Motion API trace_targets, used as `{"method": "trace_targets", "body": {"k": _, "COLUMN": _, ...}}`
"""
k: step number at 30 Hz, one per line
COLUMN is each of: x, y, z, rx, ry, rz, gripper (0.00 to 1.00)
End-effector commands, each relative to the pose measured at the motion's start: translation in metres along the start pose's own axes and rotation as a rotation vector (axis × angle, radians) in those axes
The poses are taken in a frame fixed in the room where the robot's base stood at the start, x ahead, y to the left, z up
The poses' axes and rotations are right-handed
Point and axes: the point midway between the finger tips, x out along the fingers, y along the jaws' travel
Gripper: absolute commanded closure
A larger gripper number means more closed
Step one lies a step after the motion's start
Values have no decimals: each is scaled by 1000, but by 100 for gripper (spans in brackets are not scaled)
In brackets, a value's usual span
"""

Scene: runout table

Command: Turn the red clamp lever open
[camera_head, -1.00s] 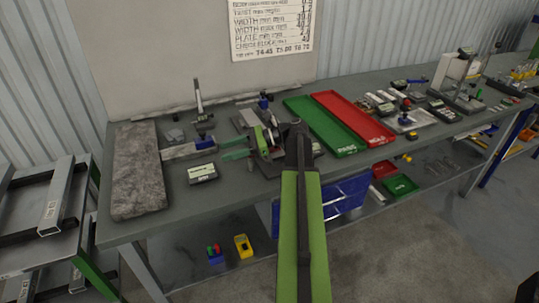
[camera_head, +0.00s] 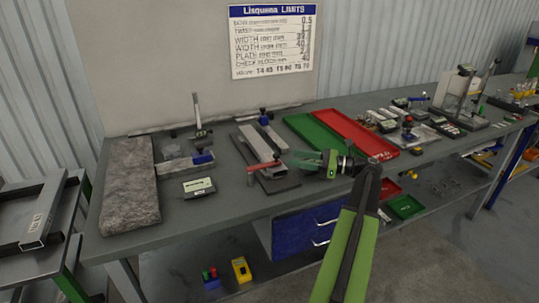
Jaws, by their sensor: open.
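The red clamp lever (camera_head: 262,167) lies over a grey metal piece (camera_head: 284,180) on a dark base plate (camera_head: 257,156) at the middle of the bench. My gripper (camera_head: 296,160), with green fingers, is just to the right of the lever and points left toward it. Its fingers are open with nothing seen between them. The fingertips look apart from the lever, but the exact gap cannot be told. The lever's pivot is small and hard to make out.
A green tray (camera_head: 313,128) and a red tray (camera_head: 352,136) lie behind my gripper. A stone slab (camera_head: 130,188) and a small display box (camera_head: 199,188) are to the left. A blue-knobbed stand (camera_head: 203,157) is upright nearby. Bare bench top (camera_head: 232,200) shows in front.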

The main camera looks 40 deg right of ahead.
Motion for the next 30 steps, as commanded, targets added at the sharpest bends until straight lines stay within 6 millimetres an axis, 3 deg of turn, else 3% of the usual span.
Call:
{"method": "trace_targets", "body": {"k": 6, "x": 57, "y": 2, "z": 0, "rx": 0, "ry": 0, "rz": 4, "gripper": 55}}
{"method": "trace_targets", "body": {"k": 13, "x": 98, "y": 0, "z": 0, "rx": 0, "ry": 0, "rz": 2, "gripper": 55}}
{"method": "trace_targets", "body": {"k": 25, "x": 109, "y": 0, "z": 0, "rx": 0, "ry": 0, "rz": -1, "gripper": 55}}
{"method": "trace_targets", "body": {"k": 30, "x": 108, "y": 0, "z": 0, "rx": 0, "ry": 0, "rz": -1, "gripper": 76}}
